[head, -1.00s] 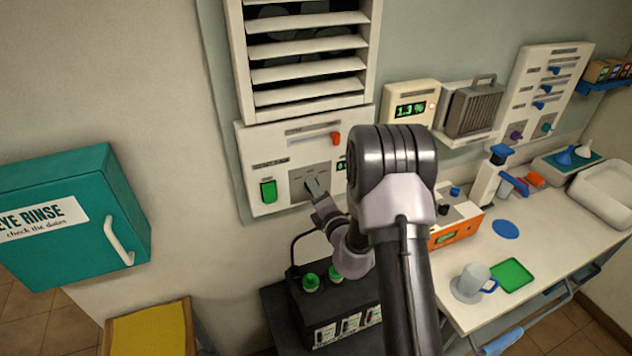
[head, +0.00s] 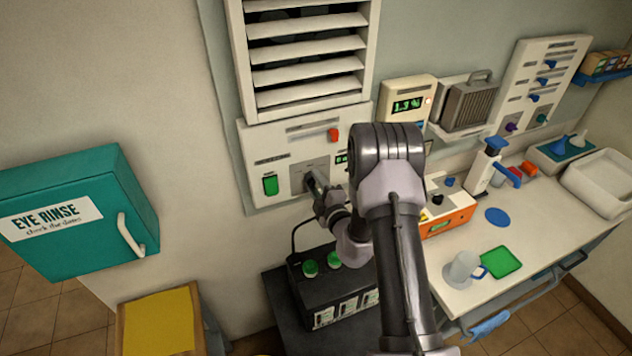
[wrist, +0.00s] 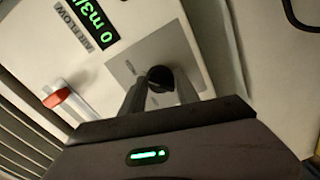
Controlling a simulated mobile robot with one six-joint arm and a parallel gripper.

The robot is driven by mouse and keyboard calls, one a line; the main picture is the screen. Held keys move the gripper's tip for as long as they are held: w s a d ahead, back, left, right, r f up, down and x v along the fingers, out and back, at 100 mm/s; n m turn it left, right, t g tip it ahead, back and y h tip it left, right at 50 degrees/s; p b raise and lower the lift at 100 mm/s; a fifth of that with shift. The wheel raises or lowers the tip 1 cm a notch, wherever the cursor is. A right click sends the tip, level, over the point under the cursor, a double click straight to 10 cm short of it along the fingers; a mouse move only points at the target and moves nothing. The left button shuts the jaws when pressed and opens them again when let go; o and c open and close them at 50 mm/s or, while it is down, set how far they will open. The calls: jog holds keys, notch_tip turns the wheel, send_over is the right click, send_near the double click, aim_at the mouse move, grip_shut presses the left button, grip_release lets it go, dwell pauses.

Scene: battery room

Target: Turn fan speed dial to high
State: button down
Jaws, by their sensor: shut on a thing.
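The fan control panel (head: 255,140) is on the wall below the louvred vent. The black fan speed dial (wrist: 161,75) sits on a grey square plate (wrist: 125,70) of that panel. My gripper (wrist: 150,88) is at the dial in the wrist view, with its fingers shut on it. In the head view my gripper (head: 314,184) is against the grey plate and hides the dial. The dial's pointer and setting cannot be read.
A green switch (head: 270,185) is left of the plate and a red slider knob (head: 333,134) is above it. A black battery unit (head: 300,290) with green caps stands below my arm. A teal eye rinse cabinet (head: 75,215) is at the left, and a cluttered counter (head: 545,225) is at the right.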

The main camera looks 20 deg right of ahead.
jog(key=shift+w+d+r, duration=0.1)
jog(key=shift+r, duration=0.15)
jog(key=c, duration=1.2)
grip_release()
jog(key=shift+o, duration=1.4)
jog(key=shift+f, duration=0.15)
jog(key=s+r+b, duration=0.1)
jog(key=s+b, duration=0.1)
jog(key=s, duration=1.5)
jog(key=shift+s+b, duration=0.2)
jog(key=shift+b, duration=0.1)
